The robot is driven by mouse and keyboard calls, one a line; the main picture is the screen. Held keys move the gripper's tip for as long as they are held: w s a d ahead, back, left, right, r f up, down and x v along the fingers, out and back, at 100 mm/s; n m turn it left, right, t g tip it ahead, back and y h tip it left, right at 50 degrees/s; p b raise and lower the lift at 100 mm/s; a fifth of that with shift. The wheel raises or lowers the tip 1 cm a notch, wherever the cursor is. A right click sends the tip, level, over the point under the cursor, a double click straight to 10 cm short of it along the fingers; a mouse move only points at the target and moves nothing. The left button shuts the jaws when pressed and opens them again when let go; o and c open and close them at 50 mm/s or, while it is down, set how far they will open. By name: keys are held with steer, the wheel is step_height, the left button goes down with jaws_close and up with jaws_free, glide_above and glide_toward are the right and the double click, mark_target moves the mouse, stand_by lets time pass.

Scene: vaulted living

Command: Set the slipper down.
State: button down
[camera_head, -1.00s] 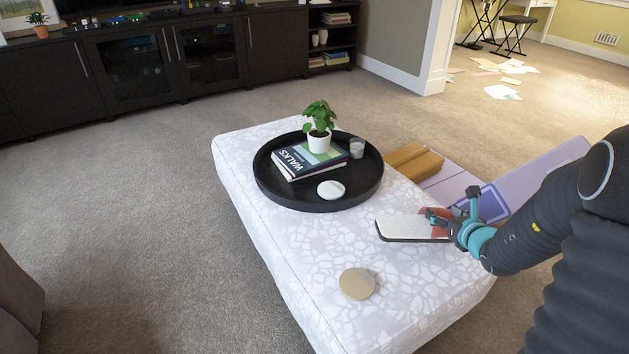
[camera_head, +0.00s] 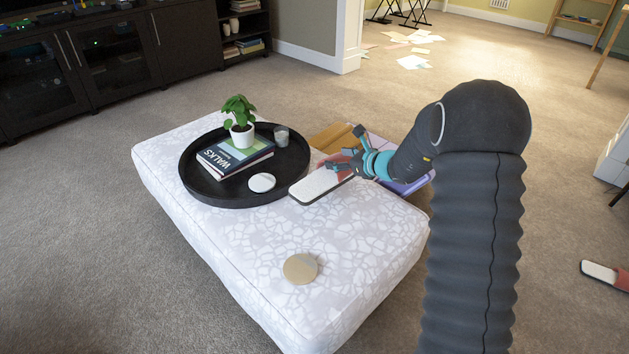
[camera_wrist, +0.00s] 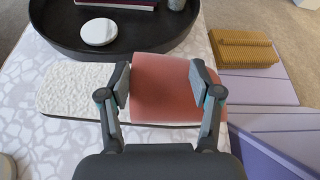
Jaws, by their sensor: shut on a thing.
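The slipper (camera_head: 319,186) has a white fluffy sole with a dark edge and a salmon-red strap. In the head view it is at the right edge of the patterned white ottoman (camera_head: 350,225), just right of the black tray. My gripper (camera_head: 345,166) is shut on its red strap. In the wrist view the two fingers press on either side of the strap (camera_wrist: 163,85), and the white sole (camera_wrist: 75,88) extends left. The slipper looks level; I cannot tell whether its sole touches the ottoman. A matching slipper (camera_head: 600,272) lies on the carpet at far right.
The black tray (camera_head: 205,193) holds a potted plant (camera_head: 239,122), a book (camera_head: 235,158), a glass (camera_head: 281,135) and a white disc (camera_head: 262,182). A tan disc (camera_head: 300,268) lies on the ottoman's front. Beyond the ottoman are yellow-brown (camera_head: 332,137) and lilac (camera_wrist: 265,120) items.

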mark_target(322, 181)
steer(key=a+f, duration=0.1)
steer(key=s+a+f, duration=0.1)
steer(key=a, duration=0.1)
steer(key=a+f, duration=0.1)
steer(key=a, duration=0.1)
steer(key=shift+s+f, duration=0.15)
steer(key=shift+s, duration=0.2)
steer(key=shift+f, duration=2)
steer(key=shift+f, duration=0.15)
steer(key=shift+c, duration=1.1)
jaws_free()
